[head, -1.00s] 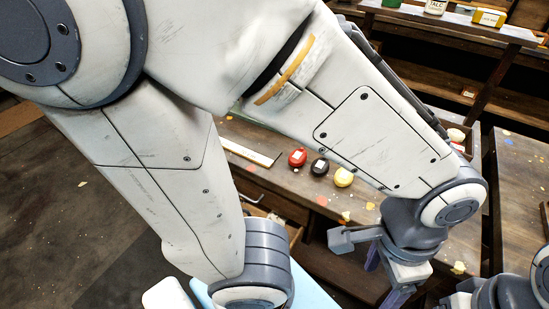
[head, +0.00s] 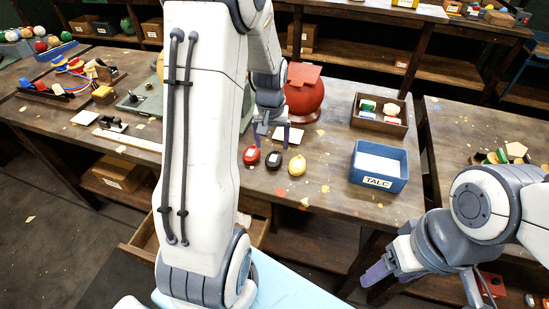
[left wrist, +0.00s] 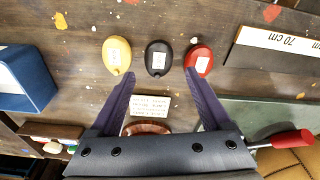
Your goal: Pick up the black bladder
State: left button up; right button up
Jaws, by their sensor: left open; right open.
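The black bladder (head: 274,158) lies on the workbench between a red bladder (head: 251,155) and a yellow bladder (head: 297,165). In the left wrist view the black bladder (left wrist: 158,58) shows a white label and lies ahead of the gap between the fingers. My left gripper (head: 271,142) is open and empty, above the bench just behind the row of bladders. In the left wrist view the fingertips of my left gripper (left wrist: 158,78) point toward the yellow and red bladders on either side. My right gripper (head: 378,278) is open and empty, low in front of the bench, away from the bladders.
A white card (head: 289,135) lies behind the bladders, with a large red ball (head: 304,92) further back. A blue TALC box (head: 380,182) and a wooden box (head: 358,117) stand to the right. An open drawer (head: 140,243) sticks out below the bench.

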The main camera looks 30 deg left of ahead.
aim_at(274, 157)
pick_arm(q)
jog(key=f, duration=0.3)
jog(key=shift+w, duration=0.2)
jog(key=shift+w+a+f+p, duration=0.1)
jog(key=shift+w+f+p, duration=0.1)
jog(key=shift+f, duration=0.65)
jog(key=shift+w+a+f+p, duration=0.1)
jog(key=shift+w+f+p, duration=0.15)
jog(key=shift+f, duration=0.65)
jog(key=shift+w+a+f+p, duration=0.1)
jog(key=shift+w+f+p, duration=0.1)
jog(key=shift+f, duration=0.65)
jog(key=c, duration=1.2)
jog(key=shift+o, duration=0.2)
